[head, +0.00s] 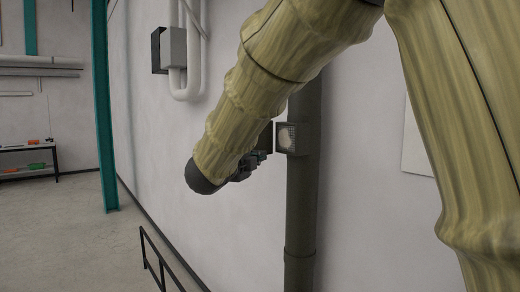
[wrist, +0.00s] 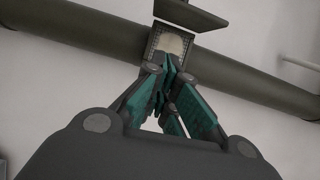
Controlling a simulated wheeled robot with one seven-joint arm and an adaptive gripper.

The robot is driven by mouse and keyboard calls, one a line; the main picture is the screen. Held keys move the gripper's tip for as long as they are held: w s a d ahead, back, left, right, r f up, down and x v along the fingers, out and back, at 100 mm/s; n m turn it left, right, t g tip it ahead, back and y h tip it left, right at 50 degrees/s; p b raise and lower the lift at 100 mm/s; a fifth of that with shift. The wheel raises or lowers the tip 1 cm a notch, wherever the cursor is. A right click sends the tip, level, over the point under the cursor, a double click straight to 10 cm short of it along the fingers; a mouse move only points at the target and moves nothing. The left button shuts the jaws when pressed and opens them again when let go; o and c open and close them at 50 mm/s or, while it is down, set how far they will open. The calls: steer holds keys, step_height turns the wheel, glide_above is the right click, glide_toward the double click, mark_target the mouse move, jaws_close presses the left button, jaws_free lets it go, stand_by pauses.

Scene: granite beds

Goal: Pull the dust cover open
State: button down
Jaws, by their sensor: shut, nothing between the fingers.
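The dust cover (wrist: 190,14) is a dark flat flap on a small square housing (head: 292,138) fixed to a vertical dark pipe. In the head view the cover (head: 266,138) shows at the housing's left, partly behind my arm. It stands away from the housing's face, and a pale grille-like inside (wrist: 172,44) is exposed. My gripper (wrist: 170,78) is shut and empty, its teal fingers pointing at the open housing. In the wrist view the fingertips overlap the housing's lower edge; I cannot tell whether they touch it. In the head view my gripper (head: 250,166) is mostly hidden by my arm.
The dark pipe (head: 301,215) runs down the white wall. A grey box with white conduit (head: 173,48) is on the wall further left. A teal column (head: 104,110) and a low black railing (head: 160,258) stand left. Floor is clear between column and railing.

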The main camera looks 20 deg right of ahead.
mark_target(260, 146)
steer(key=shift+w+d+r+p, duration=0.2)
steer(key=shift+w+d+p, duration=0.75)
steer(key=shift+w, duration=0.75)
steer(key=shift+w+d+r+p, duration=0.15)
steer(key=shift+w+d+p, duration=0.75)
steer(key=shift+w, duration=0.85)
steer(key=shift+w+d+r+p, duration=0.2)
steer(key=shift+w+d+p, duration=0.45)
steer(key=shift+w+p, duration=0.8)
steer(key=shift+w+a, duration=0.1)
steer(key=shift+w, duration=0.15)
steer(key=shift+m+b, duration=0.3)
steer(key=shift+m, duration=0.1)
